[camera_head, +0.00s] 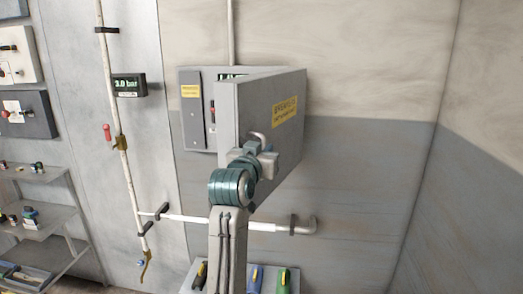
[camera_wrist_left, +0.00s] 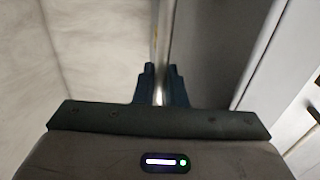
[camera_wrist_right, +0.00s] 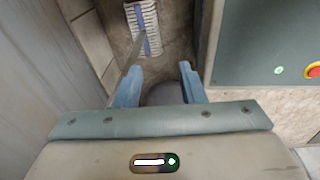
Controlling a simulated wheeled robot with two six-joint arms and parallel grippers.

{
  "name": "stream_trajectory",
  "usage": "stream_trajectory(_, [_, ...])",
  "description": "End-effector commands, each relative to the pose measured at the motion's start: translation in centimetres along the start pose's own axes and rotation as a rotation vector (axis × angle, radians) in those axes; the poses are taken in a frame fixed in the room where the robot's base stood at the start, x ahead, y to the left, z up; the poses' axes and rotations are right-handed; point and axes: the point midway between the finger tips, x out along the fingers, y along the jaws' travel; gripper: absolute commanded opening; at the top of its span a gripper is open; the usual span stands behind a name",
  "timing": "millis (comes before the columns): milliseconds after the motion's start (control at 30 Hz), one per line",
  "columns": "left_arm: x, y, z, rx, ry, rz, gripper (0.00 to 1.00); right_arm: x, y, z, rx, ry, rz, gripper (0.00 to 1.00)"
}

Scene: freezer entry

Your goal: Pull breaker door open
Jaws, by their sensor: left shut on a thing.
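The grey breaker door (camera_head: 269,116), with a yellow label, stands swung out from the breaker box (camera_head: 191,138) on the wall. Part of the box's inside shows left of the door, with a small red switch and part of a green display. My left gripper (camera_head: 262,150) is at the door's curved handle (camera_head: 258,137). In the left wrist view, its dark fingers (camera_wrist_left: 161,86) are shut on the handle's metal bar (camera_wrist_left: 165,40). My right gripper (camera_wrist_right: 161,82) shows only in the right wrist view, with its blue fingers apart and nothing between them.
A pressure display (camera_head: 129,85) and a pipe with valves (camera_head: 128,175) are on the wall at left. Shelves (camera_head: 45,218) stand farther left. A tray with colored-handled tools (camera_head: 254,279) is below. The wall at right is bare.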

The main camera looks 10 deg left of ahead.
Motion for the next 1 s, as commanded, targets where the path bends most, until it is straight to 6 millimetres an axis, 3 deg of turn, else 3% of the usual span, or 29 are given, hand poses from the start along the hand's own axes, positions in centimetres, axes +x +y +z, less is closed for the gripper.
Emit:
stream_trajectory(133, [0.0, 0.0, -0.4, 0.000, 0.009, 0.000, 0.00, 0.0, 0.0, 0.0, 0.000, 0.000, 0.000, 0.36])
stream_trajectory(167, [0.0, 0.0, -0.4, 0.000, 0.009, 0.000, 0.13, 0.0, 0.0, 0.0, 0.000, 0.000, 0.000, 0.36])
stream_trajectory(200, [0.0, 0.0, -0.4, 0.000, 0.009, 0.000, 0.15, 0.0, 0.1, 0.0, 0.000, 0.000, 0.001, 0.36])
stream_trajectory(567, [-0.7, 0.0, 0.0, -0.001, 0.005, 0.001, 0.15, 0.5, 0.6, 0.0, -0.003, 0.001, 0.007, 0.36])
stream_trajectory(1000, [-8.8, 0.0, 0.1, -0.001, 0.008, 0.000, 0.15, 3.7, 0.5, 0.3, -0.003, 0.000, 0.008, 0.36])
